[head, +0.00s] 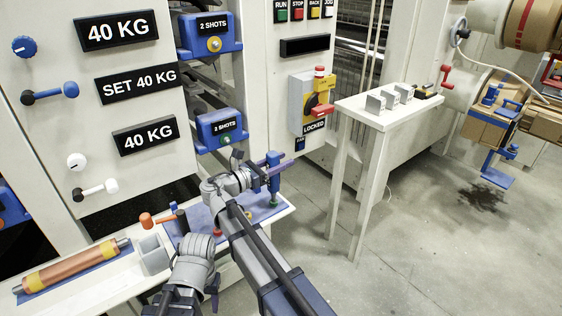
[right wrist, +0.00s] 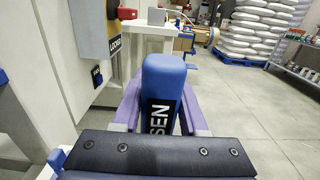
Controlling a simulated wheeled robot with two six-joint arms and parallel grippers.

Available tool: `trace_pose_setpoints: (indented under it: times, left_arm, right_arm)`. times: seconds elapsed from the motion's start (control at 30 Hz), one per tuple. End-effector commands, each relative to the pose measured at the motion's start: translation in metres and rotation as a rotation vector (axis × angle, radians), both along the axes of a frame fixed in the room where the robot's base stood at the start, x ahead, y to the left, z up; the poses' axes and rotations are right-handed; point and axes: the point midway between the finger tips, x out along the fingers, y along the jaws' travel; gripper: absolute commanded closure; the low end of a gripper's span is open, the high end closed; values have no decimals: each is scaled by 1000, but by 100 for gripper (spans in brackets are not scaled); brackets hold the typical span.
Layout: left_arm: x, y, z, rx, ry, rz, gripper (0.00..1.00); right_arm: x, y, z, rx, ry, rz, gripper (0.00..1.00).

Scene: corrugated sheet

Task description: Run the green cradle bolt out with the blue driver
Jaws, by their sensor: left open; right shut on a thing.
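The green cradle bolt (head: 226,139) sits on the front of the lower blue cradle (head: 214,127), below its "2 SHOTS" label. My right gripper (head: 273,166) is shut on the blue driver (head: 274,184), which stands upright between its fingers to the right of and below the bolt, apart from it. In the right wrist view the driver's blue body (right wrist: 164,95) with white letters shows between the purple fingers (right wrist: 160,112). My left gripper (head: 207,284) is open at the bottom of the head view, largely hidden by its own wrist.
An upper blue cradle (head: 193,49) has a yellow bolt (head: 214,43). A blue mat (head: 258,213) with an orange-handled tool (head: 147,219) lies on the bench below. A copper roller (head: 70,267) lies at left. A red-handled lock box (head: 312,100) and white side table (head: 372,117) stand right.

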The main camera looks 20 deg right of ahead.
Motion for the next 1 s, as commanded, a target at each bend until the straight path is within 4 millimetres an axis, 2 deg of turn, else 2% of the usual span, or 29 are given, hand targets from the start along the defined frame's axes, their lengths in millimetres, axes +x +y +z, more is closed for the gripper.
trace_pose_setpoints:
  times: [0.4,1.0]
  left_arm:
    - [0,0,15,0,0,0,50]
    - [0,0,15,0,0,0,50]
  right_arm:
    - [-1,0,12,10,4,-1,100]
    - [0,0,14,8,2,0,100]
